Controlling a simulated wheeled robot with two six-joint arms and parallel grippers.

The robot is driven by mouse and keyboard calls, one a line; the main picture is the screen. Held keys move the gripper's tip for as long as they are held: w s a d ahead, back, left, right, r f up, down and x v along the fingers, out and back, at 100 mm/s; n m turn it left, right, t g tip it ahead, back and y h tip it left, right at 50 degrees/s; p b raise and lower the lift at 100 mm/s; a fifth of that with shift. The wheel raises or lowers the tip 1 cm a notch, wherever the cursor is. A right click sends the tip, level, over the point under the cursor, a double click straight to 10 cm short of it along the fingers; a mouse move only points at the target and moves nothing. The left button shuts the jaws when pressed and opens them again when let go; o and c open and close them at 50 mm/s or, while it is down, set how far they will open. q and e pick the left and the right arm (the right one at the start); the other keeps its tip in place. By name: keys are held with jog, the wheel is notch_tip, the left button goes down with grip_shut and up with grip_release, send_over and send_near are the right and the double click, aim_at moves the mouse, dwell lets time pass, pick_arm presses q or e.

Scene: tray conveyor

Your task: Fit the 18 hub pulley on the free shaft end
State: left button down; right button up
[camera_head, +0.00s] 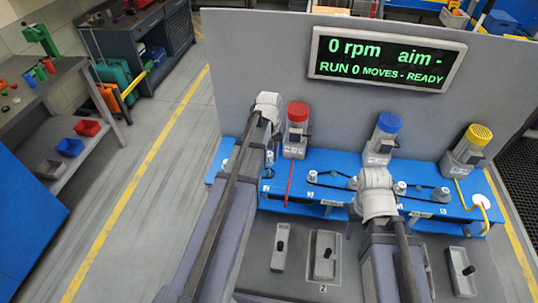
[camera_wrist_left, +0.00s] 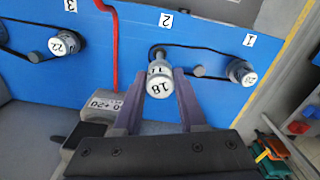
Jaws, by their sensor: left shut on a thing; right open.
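In the left wrist view a pale pulley marked 18 (camera_wrist_left: 160,89) sits between the two fingers of my left gripper (camera_wrist_left: 158,100), which are shut on it. I cannot tell whether the two touch. My right wrist is over the bench middle; the right fingers are hidden.
Red (camera_head: 298,112), blue (camera_head: 389,123) and yellow (camera_head: 479,134) capped motors line the bench back. Belted pulleys stand along it, one marked 22 (camera_wrist_left: 62,44). A red strip (camera_wrist_left: 112,50) runs nearby. The screen (camera_head: 388,58) reads 0 rpm.

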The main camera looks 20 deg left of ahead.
pick_arm(q)
jog(key=shift+f+b, duration=1)
jog(key=shift+f, duration=0.35)
jog(key=shift+f+b, duration=2.3)
jog(key=shift+c, duration=2)
grip_release()
jog(key=shift+r, duration=0.1)
jog(key=shift+r, duration=0.1)
notch_tip(320, 180, up, 8)
jog(key=p, duration=0.8)
jog(key=shift+f, duration=0.2)
